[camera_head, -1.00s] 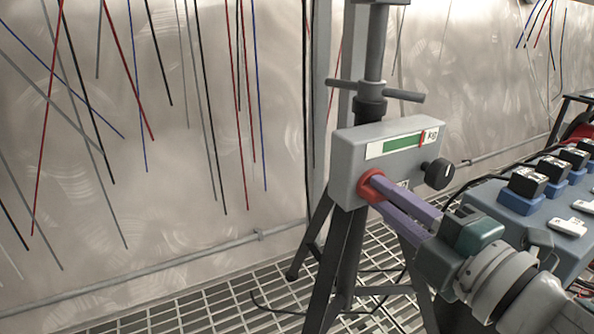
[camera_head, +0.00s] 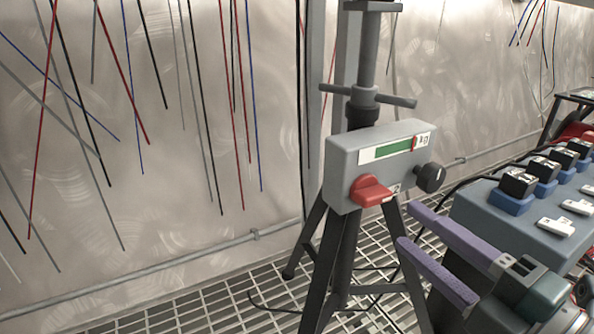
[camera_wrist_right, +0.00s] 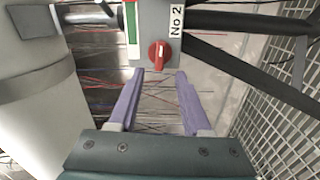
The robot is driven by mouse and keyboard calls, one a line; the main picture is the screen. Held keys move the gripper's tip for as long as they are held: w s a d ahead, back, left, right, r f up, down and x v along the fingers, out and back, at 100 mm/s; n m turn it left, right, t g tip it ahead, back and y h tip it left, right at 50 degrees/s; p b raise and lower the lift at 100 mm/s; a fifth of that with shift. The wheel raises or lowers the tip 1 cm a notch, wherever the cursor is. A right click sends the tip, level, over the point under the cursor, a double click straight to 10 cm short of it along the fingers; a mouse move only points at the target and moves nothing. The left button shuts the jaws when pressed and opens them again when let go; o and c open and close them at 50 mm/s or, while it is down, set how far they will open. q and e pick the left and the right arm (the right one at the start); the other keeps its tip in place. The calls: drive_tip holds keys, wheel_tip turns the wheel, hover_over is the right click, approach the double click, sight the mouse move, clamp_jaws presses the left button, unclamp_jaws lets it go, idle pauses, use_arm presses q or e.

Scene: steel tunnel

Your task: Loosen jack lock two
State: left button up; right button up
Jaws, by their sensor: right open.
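The jack (camera_head: 368,50) stands on a black tripod, with a grey box (camera_head: 345,155) on its column. A red lock knob (camera_head: 371,191) sits on the front of the box, and a black knob (camera_head: 430,177) on its right side. In the right wrist view the box carries a "No 2" label (camera_wrist_right: 176,20), and the red knob (camera_wrist_right: 158,53) lies just beyond the fingertips. My right gripper (camera_head: 405,226) is open and empty, its purple fingers apart and clear of the red knob, to its lower right. My left gripper is not in view.
A blue-grey case (camera_head: 500,240) with several black-topped blocks and white labels stands at right, close to my right gripper. A metal wall with coloured wires is at left. The floor is open grating (camera_head: 200,310) with a black cable.

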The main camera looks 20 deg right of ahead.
drive_tip(key=shift+s+d, duration=0.15)
drive_tip(key=shift+s, duration=1.35)
